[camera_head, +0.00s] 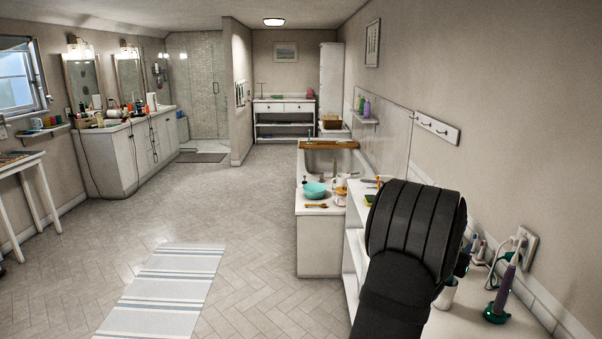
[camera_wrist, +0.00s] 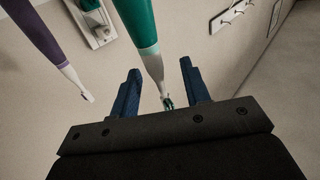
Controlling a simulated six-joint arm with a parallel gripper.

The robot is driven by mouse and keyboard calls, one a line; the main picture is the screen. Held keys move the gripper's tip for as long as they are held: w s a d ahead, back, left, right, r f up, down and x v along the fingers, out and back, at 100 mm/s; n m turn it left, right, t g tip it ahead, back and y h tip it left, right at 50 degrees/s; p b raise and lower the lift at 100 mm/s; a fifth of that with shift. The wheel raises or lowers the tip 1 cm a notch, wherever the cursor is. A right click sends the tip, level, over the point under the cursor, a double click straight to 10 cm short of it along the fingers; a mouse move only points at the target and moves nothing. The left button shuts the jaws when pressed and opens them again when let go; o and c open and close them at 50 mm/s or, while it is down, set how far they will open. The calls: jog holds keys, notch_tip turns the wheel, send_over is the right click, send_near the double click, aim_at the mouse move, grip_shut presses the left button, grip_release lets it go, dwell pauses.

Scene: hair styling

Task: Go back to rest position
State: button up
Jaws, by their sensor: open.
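My gripper (camera_wrist: 160,69) shows in the wrist view with its two blue fingers apart. A teal and white electric toothbrush (camera_wrist: 145,35) reaches down from the top edge, its narrow head between the fingers in the picture, with a gap on both sides. Its depth relative to the fingers is hard to tell. A purple and white toothbrush (camera_wrist: 50,45) is left of the fingers, apart from them. In the head view it stands in a green base (camera_head: 497,312) on the white counter at the right. My dark arm covers my gripper there.
A white counter (camera_head: 470,322) along the right wall holds a white cup (camera_head: 446,295) and several small items. A wall outlet (camera_head: 524,243) with a cord is close by. The bathtub (camera_head: 335,160) is beyond. The tiled floor at the left is open, with a striped rug (camera_head: 165,290).

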notch_tip(320, 180, up, 12)
jog(key=shift+r, duration=0.1)
jog(key=s+a+f, duration=0.4)
jog(key=s+f, duration=0.4)
jog(key=s, duration=0.1)
jog(key=w+a+f, duration=0.6)
jog(key=w+f, duration=0.3)
jog(key=w, duration=0.1)
jog(key=s+d+r, duration=0.5)
jog(key=s+r, duration=0.4)
jog(key=shift+w+d+r, duration=0.7)
jog(key=shift+d+r, duration=0.1)
jog(key=shift+r, duration=0.05)
jog(key=shift+w+d+r, duration=0.65)
jog(key=shift+d+r, duration=0.1)
jog(key=shift+r, duration=0.1)
